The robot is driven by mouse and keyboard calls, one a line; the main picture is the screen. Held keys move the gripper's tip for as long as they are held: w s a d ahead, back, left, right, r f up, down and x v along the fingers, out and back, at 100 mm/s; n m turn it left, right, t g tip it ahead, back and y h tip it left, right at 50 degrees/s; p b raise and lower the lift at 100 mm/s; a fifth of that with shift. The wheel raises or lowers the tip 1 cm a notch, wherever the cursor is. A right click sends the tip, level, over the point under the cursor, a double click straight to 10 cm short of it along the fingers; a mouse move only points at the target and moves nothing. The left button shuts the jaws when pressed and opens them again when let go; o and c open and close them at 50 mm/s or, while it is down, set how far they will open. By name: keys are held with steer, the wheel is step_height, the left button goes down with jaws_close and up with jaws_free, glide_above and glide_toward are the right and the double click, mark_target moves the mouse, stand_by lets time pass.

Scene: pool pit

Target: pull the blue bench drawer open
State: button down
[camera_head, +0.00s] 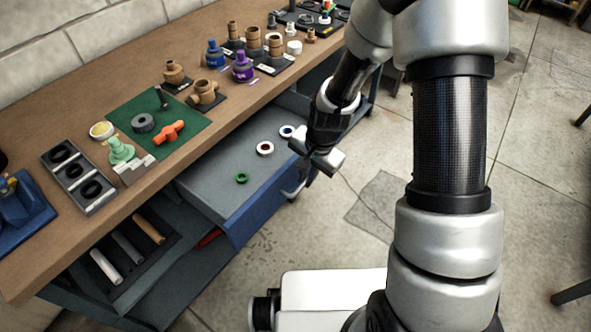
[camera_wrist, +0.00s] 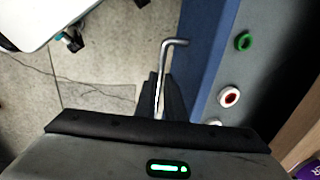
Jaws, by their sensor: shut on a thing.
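The blue bench drawer (camera_head: 257,214) stands pulled out from under the wooden bench top, and its grey inside shows. A green ring (camera_head: 242,178), a white ring with a dark red centre (camera_head: 265,148) and a white and blue ring (camera_head: 286,131) lie in it. My gripper (camera_head: 306,172) is at the drawer's front face, near its right end. In the wrist view my gripper (camera_wrist: 160,98) is shut on the metal bar handle (camera_wrist: 166,60), whose bent end sticks out past the fingers. The drawer's blue front (camera_wrist: 204,45) runs beside the handle.
The bench top (camera_head: 60,235) carries a green mat (camera_head: 190,118), several fittings, a dark three-hole block (camera_head: 80,178) and a blue holder (camera_head: 22,212). A lower shelf (camera_head: 125,255) holds several rods.

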steer(key=shift+s+d, duration=0.85)
steer(key=shift+d, duration=0.2)
steer(key=shift+s+d, duration=0.8)
steer(key=shift+d, duration=0.25)
steer(key=c, duration=2.1)
jaws_free()
steer(key=d+r+p, duration=0.1)
steer(key=r, duration=0.4)
steer(key=s+r+p, duration=0.1)
steer(key=r, duration=0.5)
steer(key=s+d+r+p, duration=0.1)
steer(key=r, duration=0.5)
steer(key=shift+d+r, duration=0.1)
steer(key=shift+d, duration=0.2)
steer(key=s+d+r+n+t+p, duration=0.1)
steer(key=s+r+p, duration=0.3)
steer(key=r, duration=0.6)
steer(key=s+d+r+n+t+h+p, duration=0.1)
steer(key=s+r+n+p, duration=0.3)
steer(key=r, duration=0.6)
steer(key=s+d+r+n+t+p, duration=0.1)
steer(key=s+r+p, duration=0.3)
steer(key=r, duration=0.6)
steer(key=shift+s+d+n+t+h, duration=0.25)
steer(key=shift+n+t+h, duration=0.15)
steer(key=shift+n+t, duration=0.3)
